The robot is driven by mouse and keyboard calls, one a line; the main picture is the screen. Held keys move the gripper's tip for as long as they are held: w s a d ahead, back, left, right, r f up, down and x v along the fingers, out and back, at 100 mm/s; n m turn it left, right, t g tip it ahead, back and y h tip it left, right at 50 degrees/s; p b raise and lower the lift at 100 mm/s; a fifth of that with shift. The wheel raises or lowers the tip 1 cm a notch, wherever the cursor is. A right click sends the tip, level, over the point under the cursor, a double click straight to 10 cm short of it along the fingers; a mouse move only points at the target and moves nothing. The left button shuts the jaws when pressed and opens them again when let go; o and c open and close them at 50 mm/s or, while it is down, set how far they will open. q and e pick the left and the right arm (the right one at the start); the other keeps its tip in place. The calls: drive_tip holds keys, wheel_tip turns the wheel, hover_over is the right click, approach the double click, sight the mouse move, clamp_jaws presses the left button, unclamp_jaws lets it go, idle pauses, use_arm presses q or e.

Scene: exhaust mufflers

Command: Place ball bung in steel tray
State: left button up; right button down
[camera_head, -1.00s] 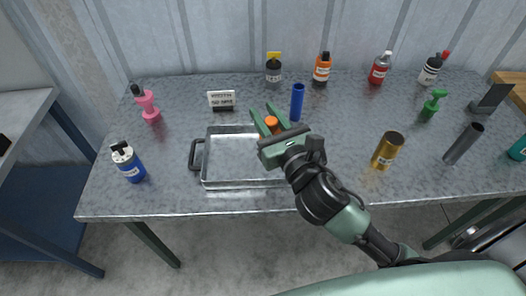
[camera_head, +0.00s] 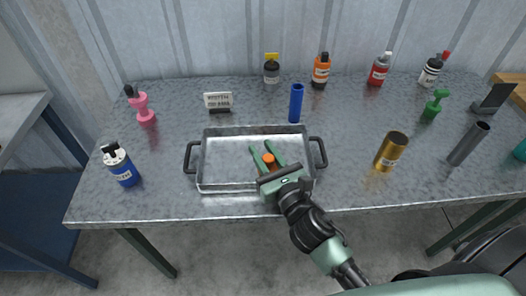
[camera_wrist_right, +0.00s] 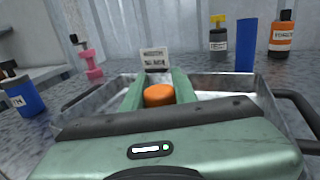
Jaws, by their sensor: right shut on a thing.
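The steel tray (camera_head: 220,187) is a shallow grey pan with dark handles at its left and right ends, near the table's front edge. My right gripper (camera_head: 266,157) is over the tray's right half, its green fingers pointing to the back. It is shut on an orange piece, which I take as the ball bung (camera_head: 268,159). In the right wrist view the bung's rounded orange top (camera_wrist_right: 160,95) shows between the fingers, inside the tray's outline. Its lower part is hidden, so I cannot tell whether it touches the tray floor. My left gripper is not in view.
A blue tube (camera_head: 296,104) stands behind the tray, beside a small sign (camera_head: 218,100). A blue bottle (camera_head: 121,167) stands left of the tray and a gold cylinder (camera_head: 391,152) right. Several bottles line the back. The tray's left half is empty.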

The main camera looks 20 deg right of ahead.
drive_tip(key=shift+f, duration=0.2)
drive_tip(key=c, duration=1.1)
unclamp_jaws()
drive_tip(key=shift+s+r, duration=0.1)
drive_tip(key=shift+r, duration=0.1)
drive_tip(key=s+b, duration=0.1)
drive_tip(key=s, duration=0.2)
drive_tip(key=s+b, duration=0.1)
drive_tip(key=s, duration=0.3)
drive_tip(key=s+d+b, duration=0.1)
drive_tip(key=s, duration=0.2)
drive_tip(key=shift+s+f, duration=0.15)
drive_tip(key=shift+s, duration=0.05)
drive_tip(key=shift+s+d+r+b, duration=0.1)
drive_tip(key=shift+s+r+b, duration=0.15)
drive_tip(key=shift+s, duration=0.45)
